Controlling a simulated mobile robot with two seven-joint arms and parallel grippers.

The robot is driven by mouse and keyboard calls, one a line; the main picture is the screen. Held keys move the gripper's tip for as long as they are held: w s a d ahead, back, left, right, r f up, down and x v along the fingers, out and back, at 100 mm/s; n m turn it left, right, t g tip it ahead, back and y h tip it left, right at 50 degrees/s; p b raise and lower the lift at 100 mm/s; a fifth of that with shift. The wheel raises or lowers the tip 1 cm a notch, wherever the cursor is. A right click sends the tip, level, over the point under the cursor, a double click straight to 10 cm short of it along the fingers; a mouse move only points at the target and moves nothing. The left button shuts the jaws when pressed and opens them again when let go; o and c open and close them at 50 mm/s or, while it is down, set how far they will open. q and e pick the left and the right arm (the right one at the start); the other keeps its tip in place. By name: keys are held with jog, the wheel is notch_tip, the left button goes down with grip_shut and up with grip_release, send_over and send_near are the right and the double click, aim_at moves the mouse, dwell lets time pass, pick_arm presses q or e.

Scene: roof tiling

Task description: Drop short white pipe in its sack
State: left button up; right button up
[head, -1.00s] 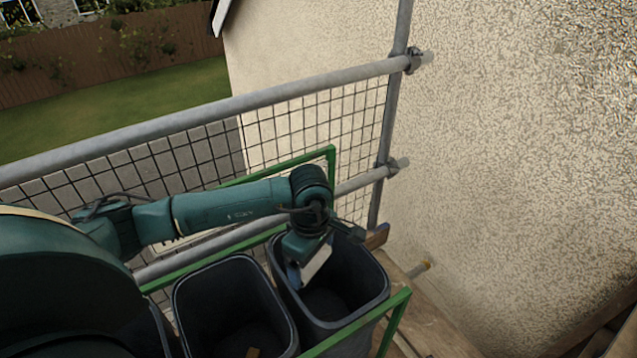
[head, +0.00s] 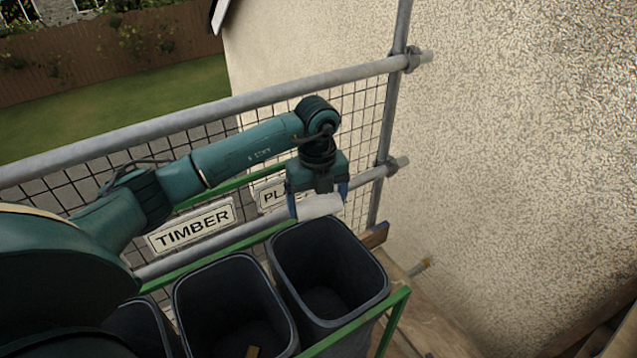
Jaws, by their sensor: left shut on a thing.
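My left gripper (head: 318,205) is shut on the short white pipe (head: 319,206) and holds it level above the back edge of the right-hand dark sack (head: 341,325). The pipe is clear of the sack's opening. A sign starting "PL" (head: 271,195) hangs on the mesh behind that sack, and my gripper hides the rest of its letters. My right gripper is not in view.
A middle dark sack (head: 187,312) sits under a "TIMBER" sign (head: 192,228), with a small wooden piece (head: 252,351) inside. A green frame (head: 391,304) surrounds the sacks. Scaffold rails (head: 250,102) run behind, and a rough wall (head: 510,150) stands right.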

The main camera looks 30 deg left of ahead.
aim_at(318, 205)
pick_arm(q)
jog(key=n, duration=0.1)
jog(key=r+n, duration=0.1)
jog(key=n, duration=0.1)
jog(key=w+n, duration=0.1)
jog(key=shift+w+a+r+n, duration=0.1)
jog(key=shift+a+r+n, duration=0.1)
jog(key=shift+r+n, duration=0.1)
jog(key=f+n+b, duration=0.2)
jog(key=f+b, duration=0.1)
jog(key=f+n+b, duration=0.2)
jog(key=shift+w+a, duration=0.15)
jog(key=shift+w, duration=0.2)
jog(key=o, duration=0.8)
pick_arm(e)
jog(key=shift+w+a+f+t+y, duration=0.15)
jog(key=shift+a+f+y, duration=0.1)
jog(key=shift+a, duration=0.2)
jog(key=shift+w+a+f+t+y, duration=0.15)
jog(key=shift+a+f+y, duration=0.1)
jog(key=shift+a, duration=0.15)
